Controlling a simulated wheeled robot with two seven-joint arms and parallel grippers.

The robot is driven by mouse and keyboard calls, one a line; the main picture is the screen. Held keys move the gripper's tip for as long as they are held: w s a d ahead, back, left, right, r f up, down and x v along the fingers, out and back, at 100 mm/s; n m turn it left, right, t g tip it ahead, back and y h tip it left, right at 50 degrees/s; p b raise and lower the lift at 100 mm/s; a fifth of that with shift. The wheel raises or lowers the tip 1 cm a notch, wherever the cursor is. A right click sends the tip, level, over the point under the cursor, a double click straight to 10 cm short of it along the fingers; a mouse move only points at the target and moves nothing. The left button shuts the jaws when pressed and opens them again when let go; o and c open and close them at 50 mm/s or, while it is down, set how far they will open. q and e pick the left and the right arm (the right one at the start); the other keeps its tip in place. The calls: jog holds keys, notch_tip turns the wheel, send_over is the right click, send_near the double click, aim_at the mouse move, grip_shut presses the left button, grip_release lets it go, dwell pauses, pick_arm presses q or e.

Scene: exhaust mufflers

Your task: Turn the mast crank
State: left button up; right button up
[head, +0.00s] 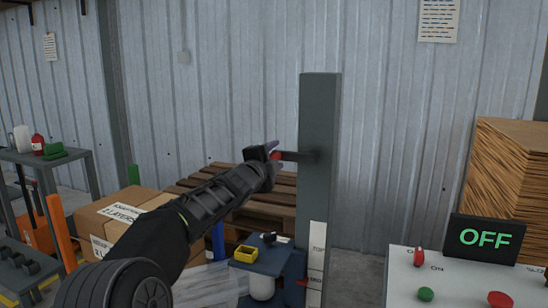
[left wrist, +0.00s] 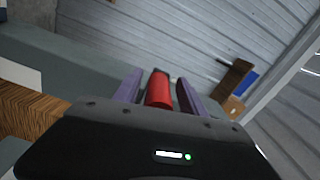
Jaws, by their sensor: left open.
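The grey-green mast (head: 319,150) stands upright right of centre in the head view. The mast crank's dark arm (head: 298,156) sticks out from it to the left. Its red handle (head: 276,155) is at my left gripper (head: 268,155). In the left wrist view the red handle (left wrist: 159,89) lies between the two purple-grey fingers of my left gripper (left wrist: 158,88). The fingers stand open on either side of it, with a gap showing on the right side. The mast also shows in the wrist view (left wrist: 75,65). My right gripper is not in view.
A control panel (head: 455,289) with an OFF display (head: 485,237) stands at the lower right. Brown stacked sheets (head: 508,165) are behind it. Wooden pallets (head: 240,185) and cardboard boxes (head: 115,215) lie behind and beside my left arm. A blue stand (head: 265,262) is at the mast's foot.

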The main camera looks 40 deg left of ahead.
pick_arm(q)
jog(key=shift+s, duration=0.1)
jog(key=b+v, duration=0.1)
jog(key=v, duration=0.6)
jog(key=shift+s, duration=0.3)
jog(key=shift+d+f, duration=0.1)
